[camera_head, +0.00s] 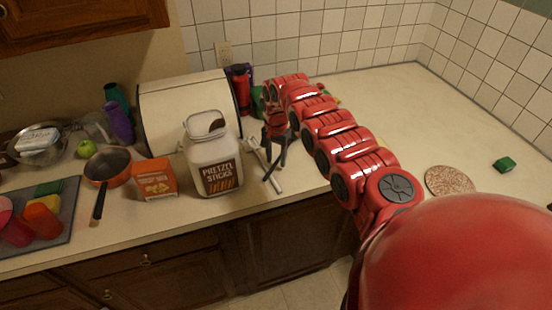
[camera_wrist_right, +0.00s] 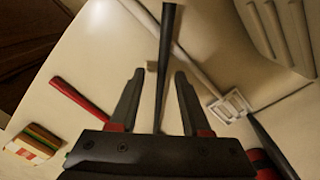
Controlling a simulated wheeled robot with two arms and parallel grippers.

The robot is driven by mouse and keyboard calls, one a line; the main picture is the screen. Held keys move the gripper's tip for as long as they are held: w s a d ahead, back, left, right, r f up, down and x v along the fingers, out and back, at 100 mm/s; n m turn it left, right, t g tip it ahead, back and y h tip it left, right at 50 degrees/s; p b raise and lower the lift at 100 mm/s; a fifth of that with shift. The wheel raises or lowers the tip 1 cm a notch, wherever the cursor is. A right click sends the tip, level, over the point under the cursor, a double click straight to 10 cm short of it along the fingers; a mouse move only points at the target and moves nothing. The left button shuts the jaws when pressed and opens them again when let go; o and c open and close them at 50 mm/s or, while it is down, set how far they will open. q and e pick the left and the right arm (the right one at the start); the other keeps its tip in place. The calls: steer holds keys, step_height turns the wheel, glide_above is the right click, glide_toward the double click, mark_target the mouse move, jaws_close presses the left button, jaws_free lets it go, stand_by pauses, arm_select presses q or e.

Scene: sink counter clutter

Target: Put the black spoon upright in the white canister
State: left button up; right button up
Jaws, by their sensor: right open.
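The white canister (camera_head: 214,176), labelled "Pretzel Sticks", stands upright on the counter with its mouth open at the top. My right gripper (camera_head: 275,158) is just right of it, low over the counter and pointing down. In the right wrist view the gripper (camera_wrist_right: 159,73) is open. A long black handle (camera_wrist_right: 168,50), which looks like the black spoon's, runs between its two fingers; contact cannot be told. The handle's lower end, and any spoon bowl, is hidden by the gripper. My left gripper is not in view.
A white utensil (camera_wrist_right: 231,105) lies beside the handle, and a red-handled one (camera_wrist_right: 78,102) to the left. An orange box (camera_head: 155,180) and a pan (camera_head: 108,163) stand left of the canister. A bread box (camera_head: 180,100) is behind. The right counter is mostly clear around a round mat (camera_head: 449,181).

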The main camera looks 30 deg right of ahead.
step_height(320, 180, up, 12)
steer(key=b, duration=0.3)
steer(key=shift+r, duration=0.25)
